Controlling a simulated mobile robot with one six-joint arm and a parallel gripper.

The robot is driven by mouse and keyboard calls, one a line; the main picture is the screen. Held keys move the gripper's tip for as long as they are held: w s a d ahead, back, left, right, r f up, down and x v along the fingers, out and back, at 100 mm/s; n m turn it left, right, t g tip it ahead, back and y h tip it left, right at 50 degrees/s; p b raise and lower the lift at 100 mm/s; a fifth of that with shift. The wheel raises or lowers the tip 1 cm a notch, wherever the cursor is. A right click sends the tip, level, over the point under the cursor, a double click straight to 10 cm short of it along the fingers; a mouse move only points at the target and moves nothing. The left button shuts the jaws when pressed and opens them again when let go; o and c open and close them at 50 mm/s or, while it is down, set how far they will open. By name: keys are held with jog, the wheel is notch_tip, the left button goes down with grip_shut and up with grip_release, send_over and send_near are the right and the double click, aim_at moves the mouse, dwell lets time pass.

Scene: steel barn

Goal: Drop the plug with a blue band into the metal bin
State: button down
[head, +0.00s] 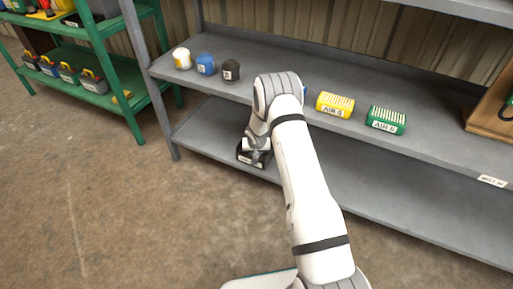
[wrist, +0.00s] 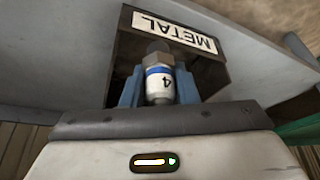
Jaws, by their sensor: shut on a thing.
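The plug (wrist: 159,82) is a short grey metal-topped cylinder with a white body, a blue band and a "4" on it. My gripper (wrist: 158,90) is shut on it, with one blue finger on each side. The metal bin (wrist: 200,62) is dark, with a white "METAL" label that appears upside down behind the plug in the wrist view. In the head view the bin (head: 242,157) is on the lower shelf, partly hidden by my gripper (head: 258,150), which is right at it. The plug is hidden there; I cannot tell whether it is over the opening.
A green rack (head: 135,100) stands left. The lower shelf's right is clear.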

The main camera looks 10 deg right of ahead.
aim_at(258, 154)
jog(key=shift+w+d+f+b, duration=0.2)
jog(key=shift+w+f+b, duration=0.1)
jog(key=shift+f, duration=0.3)
jog(key=shift+w+d+f+b, duration=0.25)
jog(key=shift+w+f, duration=0.1)
jog(key=shift+f, duration=0.3)
jog(key=shift+w+d+f+b, duration=0.2)
jog(key=shift+w+f, duration=0.1)
jog(key=shift+f, duration=0.3)
jog(key=shift+r, duration=0.1)
jog(key=shift+f+b, duration=0.45)
jog(key=shift+f+b, duration=0.2)
jog(key=shift+b, duration=0.1)
jog(key=c, duration=1.4)
grip_release()
